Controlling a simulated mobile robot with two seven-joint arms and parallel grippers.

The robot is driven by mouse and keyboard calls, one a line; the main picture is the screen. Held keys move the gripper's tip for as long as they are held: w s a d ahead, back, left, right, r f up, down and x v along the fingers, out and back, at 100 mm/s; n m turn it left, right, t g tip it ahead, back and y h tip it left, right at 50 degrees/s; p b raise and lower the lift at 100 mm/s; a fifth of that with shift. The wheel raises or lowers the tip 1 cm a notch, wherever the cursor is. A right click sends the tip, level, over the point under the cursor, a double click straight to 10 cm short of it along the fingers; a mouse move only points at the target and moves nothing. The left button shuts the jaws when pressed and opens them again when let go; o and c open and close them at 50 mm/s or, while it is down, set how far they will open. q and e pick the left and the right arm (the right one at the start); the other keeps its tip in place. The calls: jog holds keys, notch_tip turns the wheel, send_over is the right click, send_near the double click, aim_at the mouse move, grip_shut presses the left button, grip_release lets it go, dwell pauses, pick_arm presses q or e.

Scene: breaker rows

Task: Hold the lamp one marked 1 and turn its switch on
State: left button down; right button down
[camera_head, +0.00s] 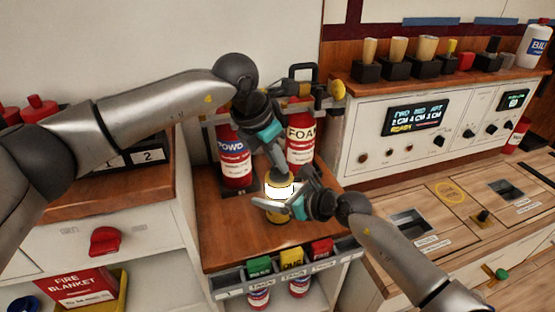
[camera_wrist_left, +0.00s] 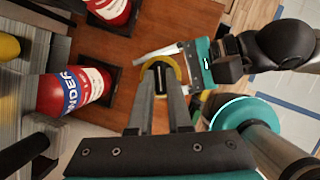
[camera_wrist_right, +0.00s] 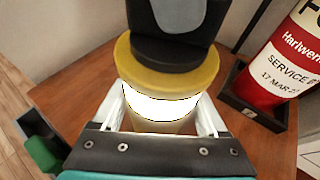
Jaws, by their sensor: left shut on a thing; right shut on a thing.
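The lamp (camera_head: 274,218) stands upright on the brown wooden counter, yellow with a bright white glowing band. In the right wrist view the lamp (camera_wrist_right: 166,62) glows below its yellow collar. My right gripper (camera_head: 278,204) is shut on the lamp body, with one finger on each side of the glowing band. My left gripper (camera_head: 279,172) comes down from above and is shut on the switch at the lamp's top. In the left wrist view its fingers (camera_wrist_left: 160,98) meet over the yellow rim; they mostly hide the switch. No mark 1 shows on the lamp.
Two red extinguishers, POWD (camera_head: 235,165) and FOAM (camera_head: 300,145), stand close behind the lamp. Tagged bins (camera_head: 290,262) line the counter's front edge. A control panel (camera_head: 440,125) is at right, and a fire blanket box (camera_head: 80,287) is at lower left.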

dwell(0.3)
pick_arm(q)
jog(key=c, duration=0.8)
grip_release()
jog(key=shift+c, duration=0.2)
jog(key=v, duration=1.2)
jog(key=shift+a, duration=0.1)
pick_arm(e)
grip_release()
jog(key=shift+d, duration=0.1)
